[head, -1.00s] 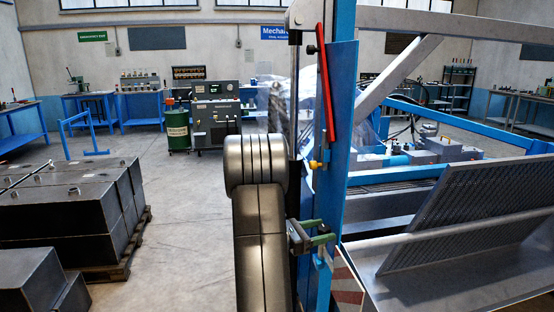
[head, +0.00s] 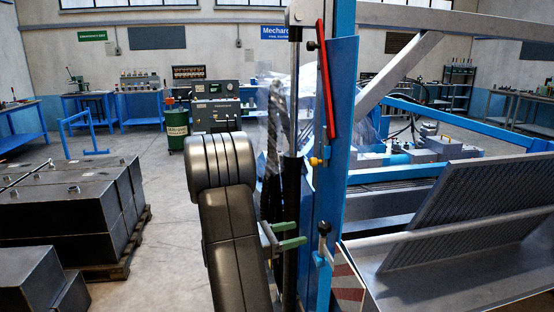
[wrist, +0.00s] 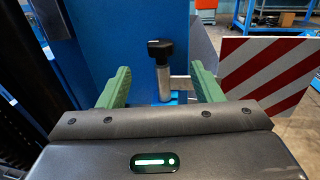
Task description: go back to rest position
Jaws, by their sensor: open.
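My gripper (head: 303,233) has green fingers and is open and empty, left of the blue post (head: 338,120). In the wrist view my gripper (wrist: 161,78) shows its two fingers spread apart. A black-topped knob on a metal pin (head: 324,229) stands upright on the post's lower part, a little right of the fingertips and apart from them. In the wrist view the knob (wrist: 161,52) appears between the fingers, beyond them.
A red-and-white striped plate (head: 348,290) is right of the knob. A red bar (head: 326,80) hangs on the post above. A grey perforated panel (head: 475,210) stands at right. Black metal boxes (head: 65,220) lie on a pallet at left. Open floor (head: 165,215) lies between.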

